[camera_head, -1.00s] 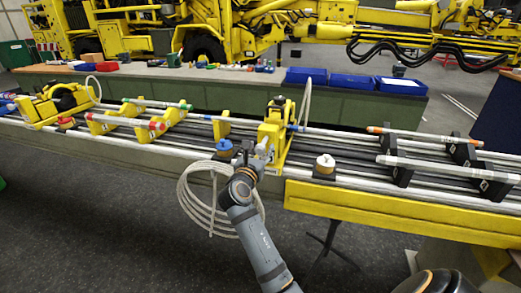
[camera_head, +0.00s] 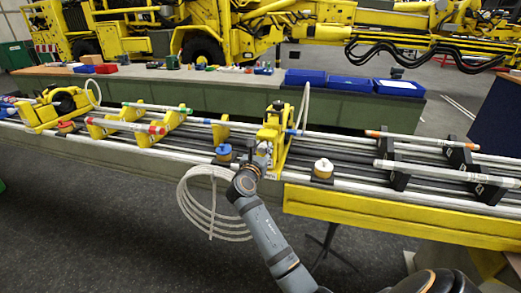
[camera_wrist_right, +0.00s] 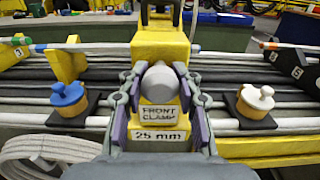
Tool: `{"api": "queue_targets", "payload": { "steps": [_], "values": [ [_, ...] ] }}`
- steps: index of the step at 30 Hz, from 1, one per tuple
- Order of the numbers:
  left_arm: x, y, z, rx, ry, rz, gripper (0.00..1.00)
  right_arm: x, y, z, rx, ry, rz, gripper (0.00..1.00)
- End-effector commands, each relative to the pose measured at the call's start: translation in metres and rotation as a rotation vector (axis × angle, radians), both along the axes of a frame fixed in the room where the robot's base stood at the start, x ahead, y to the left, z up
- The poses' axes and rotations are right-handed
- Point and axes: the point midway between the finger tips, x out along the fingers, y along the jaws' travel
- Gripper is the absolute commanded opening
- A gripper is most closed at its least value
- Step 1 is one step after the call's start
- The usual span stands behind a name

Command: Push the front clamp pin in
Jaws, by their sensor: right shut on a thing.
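The yellow front clamp (camera_head: 279,132) stands on the rail bed in the middle of the head view. In the right wrist view its block (camera_wrist_right: 160,45) carries labels reading "FRONT CLAMP" and "25 mm". The grey, round-ended front clamp pin (camera_wrist_right: 160,84) points out of the block towards the camera. My right gripper (camera_wrist_right: 160,92) is shut on the pin, one finger on each side. In the head view the right gripper (camera_head: 255,160) is at the clamp's near face, and the pin is too small to make out there. How deep the pin sits cannot be told. My left gripper is not in view.
A blue-topped knob (camera_wrist_right: 69,99) and a white-topped knob (camera_wrist_right: 255,101) stand on either side of the clamp. A coiled pale hose (camera_head: 207,205) hangs below the rail, left of my right arm. Rods on black holders (camera_head: 457,157) lie to the right.

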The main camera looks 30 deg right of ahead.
Motion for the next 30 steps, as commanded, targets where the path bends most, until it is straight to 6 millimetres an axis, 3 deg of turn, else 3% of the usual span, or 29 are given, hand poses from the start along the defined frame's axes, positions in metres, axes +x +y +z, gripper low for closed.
{"api": "queue_targets", "payload": {
  "steps": [6,7,12,22,30],
  "values": [
    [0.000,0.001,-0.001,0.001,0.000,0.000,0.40,0.000,0.000,0.002,-0.003,-0.004,0.001,0.00],
    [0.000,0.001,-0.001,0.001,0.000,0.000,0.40,0.000,0.000,0.002,-0.003,-0.004,0.001,0.34],
    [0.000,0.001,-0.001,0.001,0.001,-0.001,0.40,0.000,0.000,0.001,-0.002,-0.003,0.001,0.57],
    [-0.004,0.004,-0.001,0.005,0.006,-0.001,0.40,-0.002,0.003,0.000,-0.001,-0.002,0.002,0.58],
    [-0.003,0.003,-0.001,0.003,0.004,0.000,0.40,-0.034,0.040,-0.001,0.005,-0.003,0.001,0.58]
  ]
}}
